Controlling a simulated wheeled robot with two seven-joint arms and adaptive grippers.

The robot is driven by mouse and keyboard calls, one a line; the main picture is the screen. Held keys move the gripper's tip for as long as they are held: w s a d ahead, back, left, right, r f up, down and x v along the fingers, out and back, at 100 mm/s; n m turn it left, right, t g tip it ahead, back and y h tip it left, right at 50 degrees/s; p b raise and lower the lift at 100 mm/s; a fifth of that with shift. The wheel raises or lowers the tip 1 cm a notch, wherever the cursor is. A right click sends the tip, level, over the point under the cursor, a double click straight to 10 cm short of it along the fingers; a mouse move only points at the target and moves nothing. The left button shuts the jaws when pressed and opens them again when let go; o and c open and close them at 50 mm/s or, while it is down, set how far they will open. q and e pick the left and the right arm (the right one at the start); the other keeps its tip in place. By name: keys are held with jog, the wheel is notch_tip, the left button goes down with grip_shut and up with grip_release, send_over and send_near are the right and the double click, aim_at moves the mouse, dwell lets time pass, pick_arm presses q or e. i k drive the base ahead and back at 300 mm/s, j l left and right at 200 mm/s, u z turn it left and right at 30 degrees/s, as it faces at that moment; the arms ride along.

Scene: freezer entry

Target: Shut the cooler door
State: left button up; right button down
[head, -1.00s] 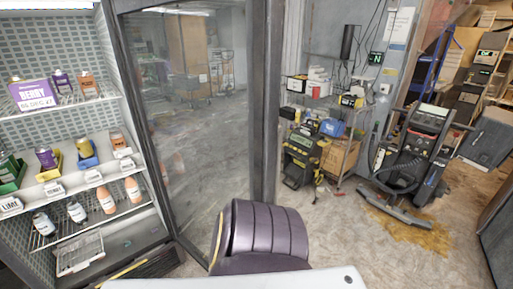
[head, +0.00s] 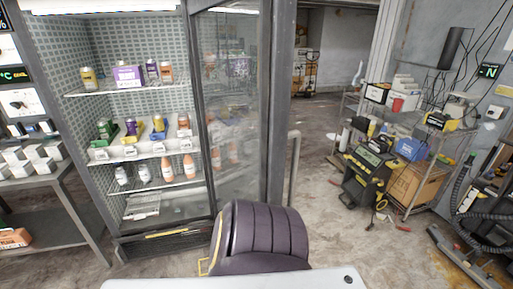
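The cooler (head: 72,130) stands left of centre in the head view, its front open onto lit shelves. Its glass door (head: 238,110) is open, swung out to the right of the shelves. The door has a dark frame, and bottles show dimly in or through the glass. A grey upright bar (head: 293,165), apparently the handle, is at the door's right edge. My dark purple arm part and white body part cover the bottom centre and hide the door's lower end. Neither gripper is in view.
Bottles and cartons (head: 128,75) stand on the cooler shelves. A grey table with white boxes (head: 28,160) is at left. At right are a black-and-yellow machine (head: 368,180), a loaded cart (head: 410,150) and a cleaning machine (head: 480,240). Open floor (head: 320,200) lies between door and machine.

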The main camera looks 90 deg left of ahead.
aim_at(277, 18)
jog(key=i+u, duration=0.25)
jog(key=u, duration=0.15)
jog(key=i+u, duration=0.25)
jog(key=u, duration=0.15)
jog(key=i+u, duration=0.15)
jog(key=u, duration=0.25)
jog(key=i+u, duration=0.15)
jog(key=u, duration=0.25)
jog(key=i+l+u, duration=0.1)
jog(key=u, duration=0.25)
jog(key=i+l+u, duration=0.1)
jog(key=u, duration=0.3)
jog(key=i+u, duration=0.15)
jog(key=u, duration=0.25)
jog(key=i+l+u, duration=0.15)
jog(key=u, duration=0.25)
jog(key=i+l+u, duration=0.15)
jog(key=u, duration=0.25)
jog(key=i+l+u, duration=0.2)
jog(key=u, duration=0.25)
jog(key=i+l+u, duration=0.15)
jog(key=u, duration=0.25)
jog(key=k+l, duration=0.2)
jog(key=k, duration=0.15)
jog(key=k+l+u, duration=0.1)
jog(key=k, duration=0.25)
jog(key=l, duration=0.1)
